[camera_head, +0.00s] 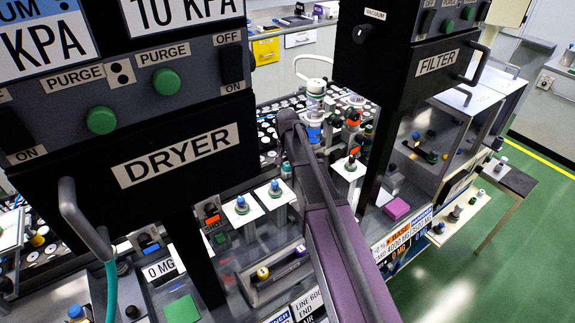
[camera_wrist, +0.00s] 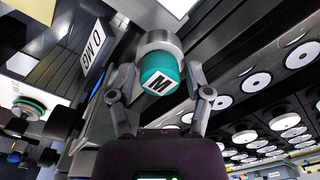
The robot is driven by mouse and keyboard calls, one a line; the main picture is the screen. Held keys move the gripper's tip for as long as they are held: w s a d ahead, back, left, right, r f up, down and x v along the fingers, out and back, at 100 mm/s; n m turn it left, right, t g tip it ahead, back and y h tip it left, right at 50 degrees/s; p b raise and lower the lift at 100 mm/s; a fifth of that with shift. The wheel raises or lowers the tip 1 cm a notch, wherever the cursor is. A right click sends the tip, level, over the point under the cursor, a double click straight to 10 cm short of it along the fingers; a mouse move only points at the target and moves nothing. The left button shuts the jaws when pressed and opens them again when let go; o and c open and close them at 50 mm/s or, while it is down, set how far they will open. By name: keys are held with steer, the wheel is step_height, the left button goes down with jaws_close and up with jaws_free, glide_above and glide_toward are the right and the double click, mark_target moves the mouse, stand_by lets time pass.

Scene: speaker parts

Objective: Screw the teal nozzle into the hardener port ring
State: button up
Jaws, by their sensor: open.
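A teal nozzle (camera_wrist: 158,72) with a white label marked M shows in the wrist view, straight ahead of my gripper (camera_wrist: 161,93). The gripper's two fingers stand apart, one on each side of the nozzle, and look open. Whether a finger touches it cannot be told. A pale grey round piece (camera_wrist: 159,41) is directly beyond the nozzle, in line with it. I cannot tell whether this is the hardener port ring, or whether the nozzle is threaded into it. In the head view my purple arm reaches into the equipment, and the gripper cannot be made out.
In the wrist view, dark racks with white round discs (camera_wrist: 257,83) stand close on the right, and a 0 MG sign (camera_wrist: 91,57) is on the left. Green floor (camera_head: 520,240) is clear at right.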

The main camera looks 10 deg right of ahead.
steer(key=shift+n, duration=0.6)
steer(key=shift+n, duration=0.8)
steer(key=shift+n, duration=0.9)
steer(key=shift+n, duration=0.8)
steer(key=shift+n, duration=0.3)
steer(key=shift+n, duration=0.6)
